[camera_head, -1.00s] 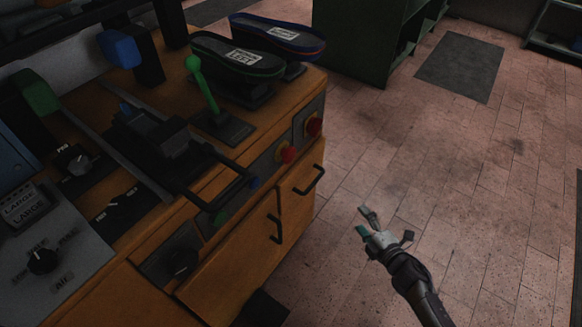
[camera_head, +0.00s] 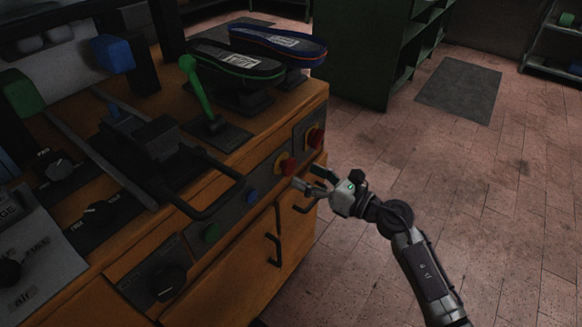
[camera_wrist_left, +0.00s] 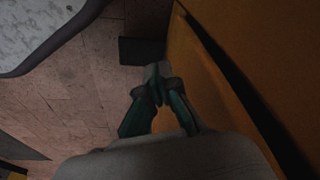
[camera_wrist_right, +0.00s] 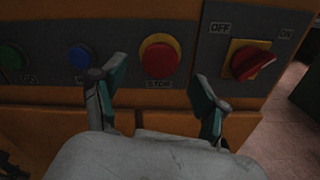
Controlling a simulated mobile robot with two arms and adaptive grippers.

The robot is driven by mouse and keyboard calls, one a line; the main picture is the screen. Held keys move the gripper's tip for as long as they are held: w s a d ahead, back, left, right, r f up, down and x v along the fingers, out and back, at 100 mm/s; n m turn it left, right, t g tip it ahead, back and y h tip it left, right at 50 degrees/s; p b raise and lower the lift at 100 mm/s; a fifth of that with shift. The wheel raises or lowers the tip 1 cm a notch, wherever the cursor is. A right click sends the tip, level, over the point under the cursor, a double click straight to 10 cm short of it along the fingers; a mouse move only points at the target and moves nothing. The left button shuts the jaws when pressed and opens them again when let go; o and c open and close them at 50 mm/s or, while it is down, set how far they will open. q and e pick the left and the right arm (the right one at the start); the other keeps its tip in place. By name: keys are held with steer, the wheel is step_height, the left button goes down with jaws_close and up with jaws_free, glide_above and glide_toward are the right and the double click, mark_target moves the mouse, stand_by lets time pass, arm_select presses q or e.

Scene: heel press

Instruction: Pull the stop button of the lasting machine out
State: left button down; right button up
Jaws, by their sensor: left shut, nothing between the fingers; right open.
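The lasting machine (camera_head: 130,235) is the wooden cabinet at the left of the head view. Its stop button (camera_head: 285,163) is red on a yellow ring on the front panel. In the right wrist view the stop button (camera_wrist_right: 160,59) sits above the label STOP, between and beyond my fingertips. My right gripper (camera_head: 308,178) is open and empty just in front of the panel; in its wrist view its two fingers (camera_wrist_right: 158,82) straddle the button's direction without touching it. My left gripper (camera_wrist_left: 157,75) shows only in its wrist view, shut and empty, beside an orange wooden surface.
A red OFF/ON rotary switch (camera_wrist_right: 252,62) is right of the stop button. Blue (camera_wrist_right: 80,56) and green (camera_wrist_right: 11,57) buttons are left of it. A dark bar handle (camera_head: 215,200) juts out from the front. Open floor (camera_head: 480,220) lies to the right.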

mark_target(293, 169)
steer(key=x, duration=0.5)
steer(key=shift+w+a, duration=0.1)
